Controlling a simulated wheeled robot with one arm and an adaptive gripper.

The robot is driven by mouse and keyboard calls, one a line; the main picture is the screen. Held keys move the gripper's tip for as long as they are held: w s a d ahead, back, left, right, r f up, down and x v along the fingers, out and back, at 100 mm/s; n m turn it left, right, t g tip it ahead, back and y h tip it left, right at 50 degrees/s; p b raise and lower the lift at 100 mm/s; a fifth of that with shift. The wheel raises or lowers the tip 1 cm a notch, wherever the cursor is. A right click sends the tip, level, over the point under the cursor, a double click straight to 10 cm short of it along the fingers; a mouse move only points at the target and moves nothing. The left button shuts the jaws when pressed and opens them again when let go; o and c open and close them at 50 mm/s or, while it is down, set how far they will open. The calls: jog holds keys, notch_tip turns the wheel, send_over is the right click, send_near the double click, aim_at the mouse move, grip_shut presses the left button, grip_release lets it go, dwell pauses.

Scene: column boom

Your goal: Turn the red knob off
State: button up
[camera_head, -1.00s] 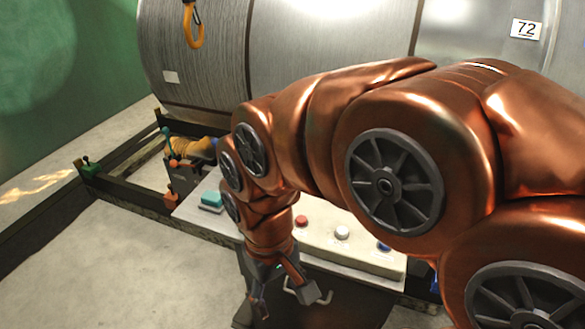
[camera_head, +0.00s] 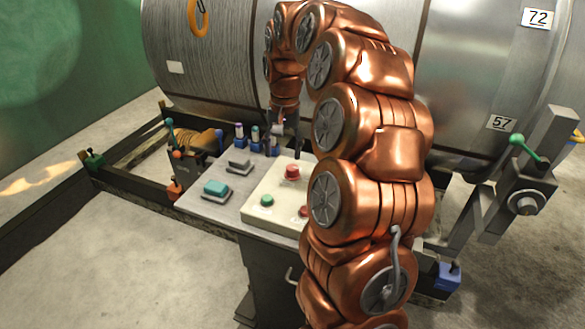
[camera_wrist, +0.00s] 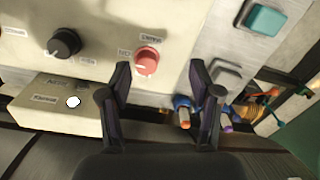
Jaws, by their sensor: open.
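The red knob (camera_head: 292,172) sits on the cream panel of the control desk. In the wrist view the red knob (camera_wrist: 147,60) is round with a pale pointer mark, and small printed labels lie above and left of it. My gripper (camera_head: 284,148) is above the desk's back part, beyond the red knob in the head view. In the wrist view my gripper (camera_wrist: 160,84) has its two dark fingers spread, with nothing between them. The knob shows ahead of the gap, nearer the left finger, and no contact is visible.
A black knob (camera_wrist: 65,42) is left of the red one. A teal button (camera_head: 216,188), grey switch (camera_head: 239,164), green button (camera_head: 267,200) and another red control (camera_head: 304,211) are on the desk. Coloured plugs (camera_wrist: 184,112) stand near the fingers. A large metal drum (camera_head: 205,60) is behind.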

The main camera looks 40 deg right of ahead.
jog(key=m, duration=0.1)
send_over(293, 167)
jog(key=shift+f, duration=0.5)
jog(key=shift+d+f, duration=0.15)
jog(key=shift+w+f+p, duration=0.1)
jog(key=shift+f+p, duration=0.75)
jog(key=shift+f, duration=2.9)
jog(key=c, duration=1.1)
